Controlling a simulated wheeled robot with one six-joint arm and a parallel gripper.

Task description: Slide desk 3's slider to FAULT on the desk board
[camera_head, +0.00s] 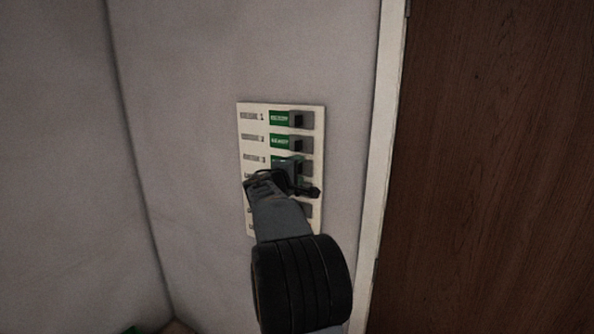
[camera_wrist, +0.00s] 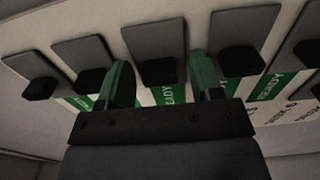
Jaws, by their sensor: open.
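The desk board (camera_head: 243,140) is a pale upright panel on the wall, with rows of labels, green READY windows and grey sliders with black knobs. Desk 3's slider (camera_head: 307,163) is in the third row, at the right end like those above, with green showing to its left. My gripper (camera_head: 291,178) is at the board around this row and hides part of it and the rows below. In the wrist view my open gripper (camera_wrist: 163,88) has one finger on each side of a middle black knob (camera_wrist: 158,71), apparently desk 3's; contact cannot be told.
Neighbouring knobs stand close on both sides in the wrist view, one at left (camera_wrist: 91,80) and one at right (camera_wrist: 240,60). A brown wooden door (camera_head: 490,160) and its pale frame (camera_head: 384,150) are right of the board. Bare wall (camera_head: 185,130) lies to the left.

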